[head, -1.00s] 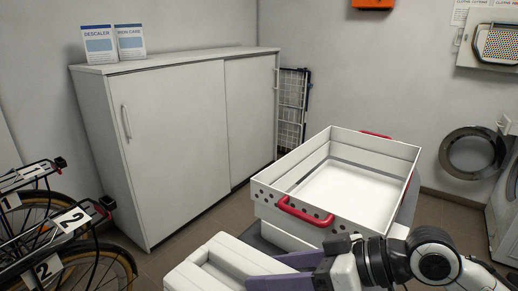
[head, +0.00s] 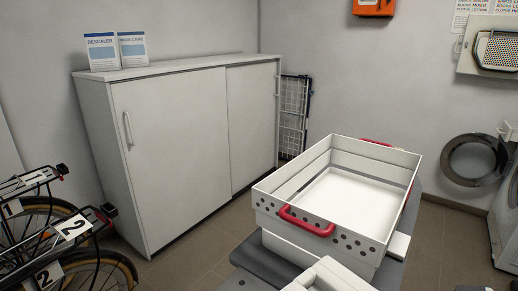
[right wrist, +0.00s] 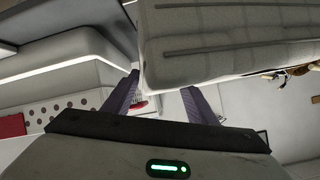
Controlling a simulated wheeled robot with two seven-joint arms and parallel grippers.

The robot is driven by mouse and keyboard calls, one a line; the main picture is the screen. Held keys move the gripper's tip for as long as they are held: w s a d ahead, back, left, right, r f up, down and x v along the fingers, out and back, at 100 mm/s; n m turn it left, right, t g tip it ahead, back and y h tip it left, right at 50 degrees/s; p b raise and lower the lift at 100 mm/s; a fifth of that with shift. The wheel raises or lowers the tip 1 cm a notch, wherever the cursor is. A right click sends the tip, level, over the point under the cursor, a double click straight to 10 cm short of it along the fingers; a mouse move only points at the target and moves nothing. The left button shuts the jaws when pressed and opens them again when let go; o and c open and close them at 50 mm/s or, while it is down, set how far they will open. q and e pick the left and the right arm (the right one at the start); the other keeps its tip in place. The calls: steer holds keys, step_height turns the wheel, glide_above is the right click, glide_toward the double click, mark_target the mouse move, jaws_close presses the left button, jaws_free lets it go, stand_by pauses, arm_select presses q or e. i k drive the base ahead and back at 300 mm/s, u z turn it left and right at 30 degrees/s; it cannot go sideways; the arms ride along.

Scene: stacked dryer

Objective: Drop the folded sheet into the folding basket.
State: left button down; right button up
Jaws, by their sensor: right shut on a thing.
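The folding basket (head: 378,243) is white and open-topped, with red handles and an empty pale floor, right of centre in the head view. The folded sheet (right wrist: 225,40), light with dark stripes, fills the upper right of the right wrist view. My right gripper (right wrist: 160,98) is shut on it with purple fingers on either side of it. The gripper itself is out of the head view. My left gripper is not seen.
A grey surface (head: 262,262) lies under the basket. A white cabinet (head: 170,150) stands behind to the left, a wire drying rack (head: 292,115) beside it. Bicycles (head: 60,235) are at the lower left. An open round dryer door (head: 474,160) is at the right.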

mark_target(347, 215)
steer(key=k, duration=0.5)
steer(key=u, duration=1.5)
steer(key=i, duration=1.6)
steer(key=z, duration=2.7)
